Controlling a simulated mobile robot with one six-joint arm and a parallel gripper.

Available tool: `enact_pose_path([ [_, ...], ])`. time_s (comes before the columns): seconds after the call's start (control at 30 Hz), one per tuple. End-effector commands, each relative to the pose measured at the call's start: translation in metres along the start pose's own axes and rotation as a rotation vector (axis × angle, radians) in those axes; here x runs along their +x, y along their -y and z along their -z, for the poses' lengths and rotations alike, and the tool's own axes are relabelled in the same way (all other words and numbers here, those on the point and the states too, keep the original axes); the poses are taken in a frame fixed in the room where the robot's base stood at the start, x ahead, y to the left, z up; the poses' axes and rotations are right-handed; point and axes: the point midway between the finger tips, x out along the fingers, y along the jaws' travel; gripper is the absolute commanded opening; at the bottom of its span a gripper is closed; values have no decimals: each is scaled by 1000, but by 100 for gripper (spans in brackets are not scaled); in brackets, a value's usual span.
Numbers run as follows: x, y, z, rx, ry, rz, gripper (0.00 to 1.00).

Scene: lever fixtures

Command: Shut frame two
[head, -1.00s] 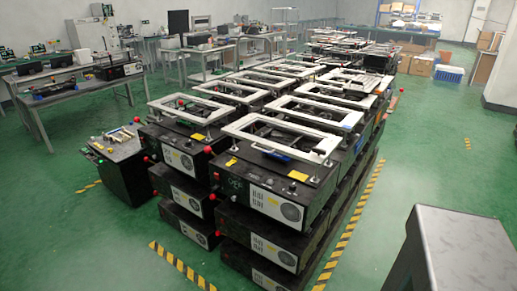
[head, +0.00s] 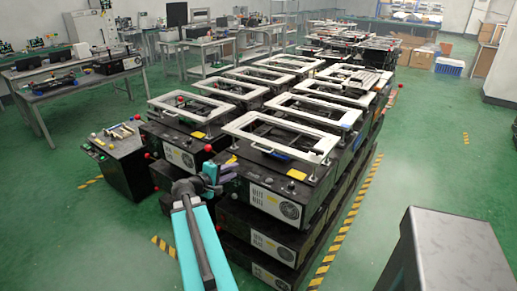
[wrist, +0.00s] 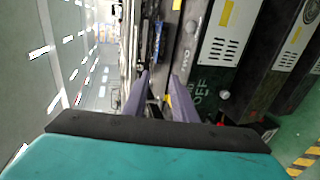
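Several white rectangular frames top black machine boxes in the head view. The front right frame (head: 327,150) sits above its box, with a blue handle (head: 270,152) along its near side. The front left frame (head: 222,117) is on the neighbouring box. My gripper (head: 217,174) is at the left front corner of the front right box, below that frame's level. In the wrist view, the two fingers of my gripper (wrist: 160,78) are apart, with nothing held between them. A blue handle (wrist: 157,40) shows beyond the fingertips.
The front right box has a white vented panel (head: 275,200) and red knobs nearby. Boxes are stacked closely in rows. A grey workbench (head: 75,85) stands at left, and a dark control stand (head: 122,160) beside the stacks.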

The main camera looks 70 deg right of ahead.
Motion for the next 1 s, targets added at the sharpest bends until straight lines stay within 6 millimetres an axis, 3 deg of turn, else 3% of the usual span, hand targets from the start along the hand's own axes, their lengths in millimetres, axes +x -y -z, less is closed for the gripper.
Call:
enact_pose_path([
  [0.03, 6, -20, -6, 2, 9, -28, 25],
  [0.1, 10, -37, -12, 0, 17, -58, 25],
  [0.2, 14, -50, -17, -2, 22, -81, 25],
  [0.67, 16, -52, -17, -3, 23, -85, 25],
  [1.0, 42, -55, -17, -3, 24, -84, 25],
])
